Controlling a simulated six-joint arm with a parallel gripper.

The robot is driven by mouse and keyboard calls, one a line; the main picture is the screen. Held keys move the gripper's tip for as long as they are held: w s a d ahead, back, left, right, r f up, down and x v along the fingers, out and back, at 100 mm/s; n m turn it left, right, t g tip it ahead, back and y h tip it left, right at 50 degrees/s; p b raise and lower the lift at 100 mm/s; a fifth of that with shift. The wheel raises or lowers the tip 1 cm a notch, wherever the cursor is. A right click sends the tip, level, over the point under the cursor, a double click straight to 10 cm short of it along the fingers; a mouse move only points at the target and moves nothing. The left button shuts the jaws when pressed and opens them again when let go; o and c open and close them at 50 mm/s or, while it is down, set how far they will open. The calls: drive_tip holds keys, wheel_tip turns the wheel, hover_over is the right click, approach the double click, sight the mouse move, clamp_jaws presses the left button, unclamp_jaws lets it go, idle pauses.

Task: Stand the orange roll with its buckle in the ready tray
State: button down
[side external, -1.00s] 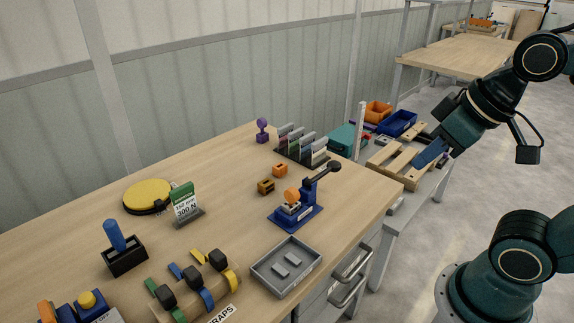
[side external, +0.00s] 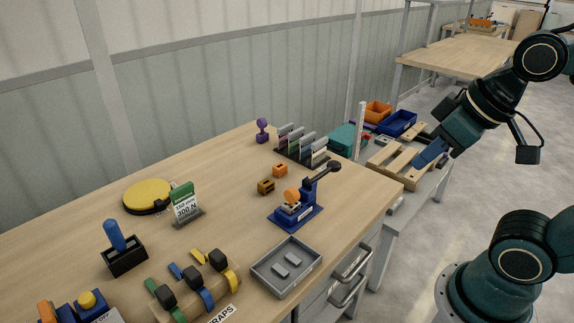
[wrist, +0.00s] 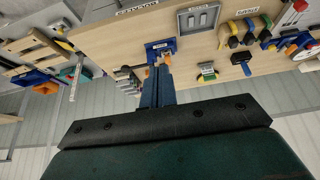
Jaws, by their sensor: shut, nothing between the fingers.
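An orange round piece (side external: 292,194), which looks like the orange roll, sits in the blue lever press (side external: 304,212) on the bench. A small orange block (side external: 280,170) and a dark yellow block (side external: 266,187) with openings lie behind the press; which of them is a buckle I cannot tell. A grey tray (side external: 287,267) with two raised pads stands at the bench's front edge, empty; it also shows in the wrist view (wrist: 199,17). My gripper (side external: 430,154) has blue fingers, shut and empty, well right of the bench items. Its fingers show in the wrist view (wrist: 158,84).
A strap rack (side external: 195,290) with several coloured straps stands left of the tray. A wooden pallet (side external: 400,165) and bins lie beyond the bench.

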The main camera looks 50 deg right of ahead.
drive_tip(key=c, duration=2.1)
unclamp_jaws()
drive_tip(key=o, duration=1.2)
drive_tip(key=shift+w, duration=0.1)
drive_tip(key=w+r+m+g, duration=0.1)
drive_tip(key=w+m+g, duration=0.2)
drive_tip(key=w+m, duration=0.95)
drive_tip(key=w+f+m+g, duration=0.1)
drive_tip(key=w+f, duration=0.3)
drive_tip(key=w, duration=0.2)
drive_tip(key=w+f+m+g, duration=0.1)
drive_tip(key=w+f+m, duration=0.1)
drive_tip(key=w, duration=0.4)
drive_tip(key=w+f+m+g, duration=0.1)
drive_tip(key=w+f+m, duration=0.1)
drive_tip(key=w+f, duration=0.3)
drive_tip(key=shift+w+f+g, duration=0.35)
drive_tip(key=shift+w+g, duration=0.05)
drive_tip(key=shift+w, duration=0.1)
